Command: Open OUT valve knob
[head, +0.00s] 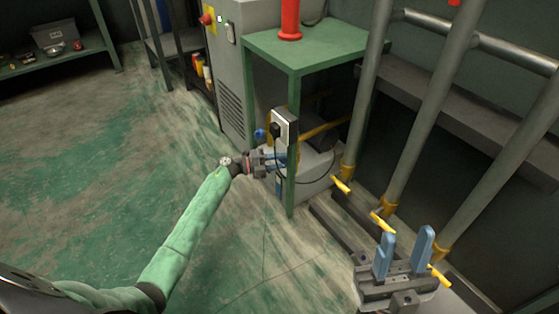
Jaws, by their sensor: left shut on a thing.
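My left gripper (279,159) reaches in from the left to the recharge unit (316,168) under the green table. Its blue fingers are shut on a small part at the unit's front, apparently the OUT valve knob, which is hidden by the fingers. A blue knob (260,134) shows just above and to the left of the fingers, apart from them. Labels are too small to read. My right gripper (403,254) is at the lower right, its two blue fingers apart and empty, away from the unit.
The green table (310,45) bears a red cylinder (290,20), and its front leg (292,145) stands close to my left gripper. Grey pipes with yellow valve handles (381,222) stand on the right. A grey cabinet (232,75) is behind. The floor at left is clear.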

